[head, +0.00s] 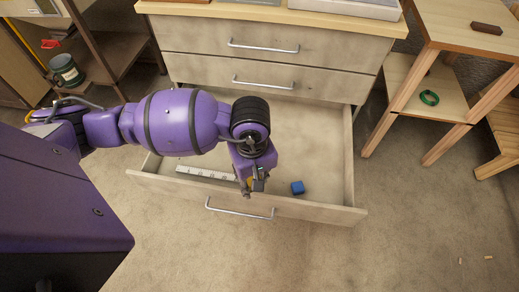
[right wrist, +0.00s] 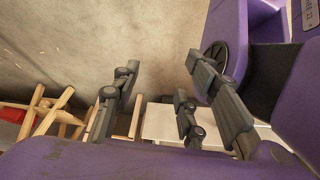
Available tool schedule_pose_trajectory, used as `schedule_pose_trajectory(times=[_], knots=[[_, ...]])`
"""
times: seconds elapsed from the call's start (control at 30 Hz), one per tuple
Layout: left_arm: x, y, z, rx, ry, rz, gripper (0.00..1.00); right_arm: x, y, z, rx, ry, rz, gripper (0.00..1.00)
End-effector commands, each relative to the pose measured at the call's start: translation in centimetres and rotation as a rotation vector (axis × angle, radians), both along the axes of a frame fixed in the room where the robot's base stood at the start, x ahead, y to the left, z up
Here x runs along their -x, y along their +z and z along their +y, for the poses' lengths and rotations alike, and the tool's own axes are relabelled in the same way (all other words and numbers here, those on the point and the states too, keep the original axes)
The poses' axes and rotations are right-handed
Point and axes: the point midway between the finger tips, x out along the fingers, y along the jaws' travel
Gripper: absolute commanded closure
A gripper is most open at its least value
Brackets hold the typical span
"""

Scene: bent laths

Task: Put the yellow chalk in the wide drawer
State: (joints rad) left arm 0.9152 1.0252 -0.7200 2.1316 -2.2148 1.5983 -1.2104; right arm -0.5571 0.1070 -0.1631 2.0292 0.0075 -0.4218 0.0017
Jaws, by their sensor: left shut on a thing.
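The wide drawer (head: 315,208) is the lowest one of the pale cabinet and is pulled out. My left gripper (head: 250,187) is over the drawer near its front panel, pointing down. It is shut on a small yellow piece, which looks like the yellow chalk (head: 249,183) and is mostly hidden by the fingers. I cannot tell whether the chalk touches the drawer floor. My right gripper (right wrist: 160,72) shows in the right wrist view with its fingers apart and nothing between them.
Two closed drawers (head: 262,70) are above. A wooden stand with a green ring (head: 429,98) is at right. A dark pot (head: 66,70) stands on the left shelf. Small orange bits (head: 488,257) lie on the floor.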

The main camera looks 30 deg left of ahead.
Motion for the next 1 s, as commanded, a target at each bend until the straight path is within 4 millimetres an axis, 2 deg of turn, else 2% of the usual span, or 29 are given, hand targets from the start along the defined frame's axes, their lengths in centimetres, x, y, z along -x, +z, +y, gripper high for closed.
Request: schedule_pose_trajectory(times=[0.03,0.47,0.6,0.8,1.0], knots=[[-0.9,-2.6,-0.1,0.001,0.068,0.006,0.92,-0.1,-2.4,-0.1,0.002,0.003,0.004,0.6],[-9.6,-13.5,-0.4,-0.001,0.684,0.007,0.92,-0.4,-14.5,0.3,-0.001,0.014,0.053,0.6],[-12.0,-16.5,-0.4,-0.001,0.85,0.005,0.92,-1.1,-17.8,0.3,0.0,0.02,0.058,0.6],[-14.0,-18.2,-0.5,0.001,0.989,0.0,0.92,-2.4,-19.8,0.2,0.002,0.03,0.047,0.6],[-14.4,-19.9,-0.5,0.002,1.021,0.0,0.92,-2.4,-20.6,-0.1,0.006,0.036,0.052,0.6]])
